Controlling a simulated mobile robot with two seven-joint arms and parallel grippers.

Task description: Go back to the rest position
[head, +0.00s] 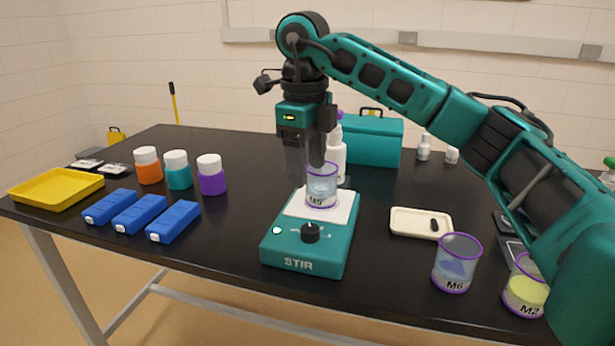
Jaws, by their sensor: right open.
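My right gripper (304,165) points down over the teal stirrer (295,264), its fingers just behind and above the rim of beaker M5 (321,187). It is open. Beaker M5 stands upright on the stirrer's white top plate and holds a pale liquid. The stirrer has a black knob (310,232) and a lit indicator (277,230) on its front. My right arm reaches in from the right edge, arching over the right part of the table. My left gripper is not in the picture.
Beakers M6 (455,264) and M2 (524,290) stand at the front right, M2 close under my right arm. A cream tray (405,223) lies right of the stirrer. A white bottle (336,160) and a teal box (372,143) stand behind. Blue boxes (140,212), jars (179,172) and a yellow tray (57,186) are left.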

